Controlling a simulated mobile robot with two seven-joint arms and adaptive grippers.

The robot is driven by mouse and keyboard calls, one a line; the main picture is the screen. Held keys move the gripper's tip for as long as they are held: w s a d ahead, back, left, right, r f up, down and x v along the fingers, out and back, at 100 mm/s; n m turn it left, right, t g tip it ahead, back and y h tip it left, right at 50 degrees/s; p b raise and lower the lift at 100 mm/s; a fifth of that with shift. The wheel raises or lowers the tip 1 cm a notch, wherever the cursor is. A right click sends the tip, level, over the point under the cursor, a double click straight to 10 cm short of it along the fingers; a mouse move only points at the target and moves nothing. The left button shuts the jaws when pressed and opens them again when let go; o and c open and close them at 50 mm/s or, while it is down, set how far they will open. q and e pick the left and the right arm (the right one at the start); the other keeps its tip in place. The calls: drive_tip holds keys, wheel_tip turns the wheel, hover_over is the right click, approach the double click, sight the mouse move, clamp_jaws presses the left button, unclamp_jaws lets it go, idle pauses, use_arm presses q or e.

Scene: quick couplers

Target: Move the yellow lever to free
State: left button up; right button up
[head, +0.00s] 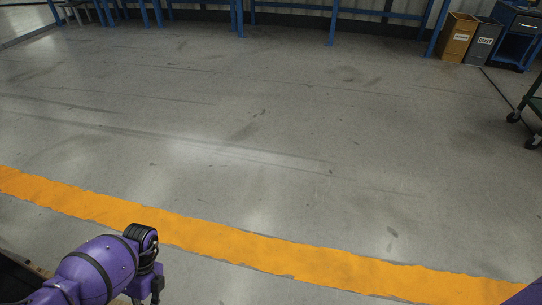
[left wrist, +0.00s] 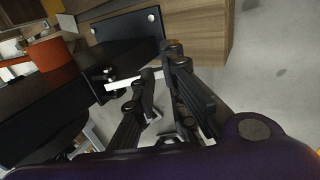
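No yellow lever can be made out in either view. In the left wrist view my left gripper (left wrist: 161,68) shows its two black fingers with a narrow gap between them, and nothing is seen held there. A thin white strip (left wrist: 122,82) lies by the fingertips; whether it touches them I cannot tell. My right gripper is not in view.
The left wrist view shows a wooden unit (left wrist: 205,38), a black plate with bolts (left wrist: 125,35) and an orange cylinder (left wrist: 48,53) close by. The head view shows open grey floor, an orange floor stripe (head: 250,248), and a brown bin (head: 457,36) and grey bin (head: 482,42) far right.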

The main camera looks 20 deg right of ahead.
use_arm(q)
drive_tip(key=shift+o, duration=1.4)
drive_tip(key=shift+d, duration=0.1)
drive_tip(key=o, duration=0.6)
drive_tip(key=shift+w, duration=0.15)
drive_tip(key=shift+d+r, duration=0.1)
drive_tip(key=shift+r, duration=0.05)
drive_tip(key=v, duration=1.2)
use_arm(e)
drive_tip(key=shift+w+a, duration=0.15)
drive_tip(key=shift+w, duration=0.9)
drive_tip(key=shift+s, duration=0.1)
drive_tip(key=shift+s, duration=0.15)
